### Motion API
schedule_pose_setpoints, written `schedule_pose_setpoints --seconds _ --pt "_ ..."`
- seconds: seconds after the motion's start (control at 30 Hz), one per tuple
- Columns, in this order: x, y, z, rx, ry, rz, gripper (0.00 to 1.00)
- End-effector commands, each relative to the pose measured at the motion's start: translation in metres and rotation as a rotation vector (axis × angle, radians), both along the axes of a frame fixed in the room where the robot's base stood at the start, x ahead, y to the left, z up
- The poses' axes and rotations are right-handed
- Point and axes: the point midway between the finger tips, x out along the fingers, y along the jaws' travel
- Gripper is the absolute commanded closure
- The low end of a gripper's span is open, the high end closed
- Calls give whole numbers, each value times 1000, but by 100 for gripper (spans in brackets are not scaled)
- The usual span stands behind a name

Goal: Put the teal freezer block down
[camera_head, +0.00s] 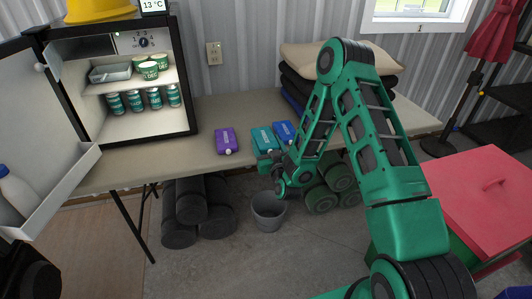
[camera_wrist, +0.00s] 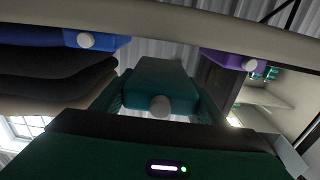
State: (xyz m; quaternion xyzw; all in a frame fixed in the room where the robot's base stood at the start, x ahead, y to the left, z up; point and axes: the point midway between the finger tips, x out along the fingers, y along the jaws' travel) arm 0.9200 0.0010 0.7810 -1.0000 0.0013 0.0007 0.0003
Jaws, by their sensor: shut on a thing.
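The teal freezer block (camera_head: 263,139) is at the front of the beige table (camera_head: 185,160), between a purple block (camera_head: 226,140) and a blue block (camera_head: 285,131). In the wrist view the teal block (camera_wrist: 160,82) sits between the two fingers of my gripper (camera_wrist: 160,98), its pale round cap toward the camera. My gripper (camera_head: 268,158) is shut on it, from the table's front side. The block's underside is hidden, so I cannot tell whether it touches the tabletop. In the wrist view the blue block (camera_wrist: 65,38) and purple block (camera_wrist: 230,60) lie on either side, apart from it.
An open fridge (camera_head: 140,125) with cans and tubs stands at the table's left. Folded blankets (camera_head: 300,85) are stacked at the back right. A grey bucket (camera_head: 268,212) is on the floor below my gripper. Tabletop left of the purple block is clear.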

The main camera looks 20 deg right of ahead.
Motion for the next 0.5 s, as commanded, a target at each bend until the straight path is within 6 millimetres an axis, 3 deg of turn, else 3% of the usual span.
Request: schedule_pose_setpoints --seconds 0.33,0.5 --pt "0 1 -35 -1 0 2 69" --pt "0 0 -39 -1 -3 1 69"
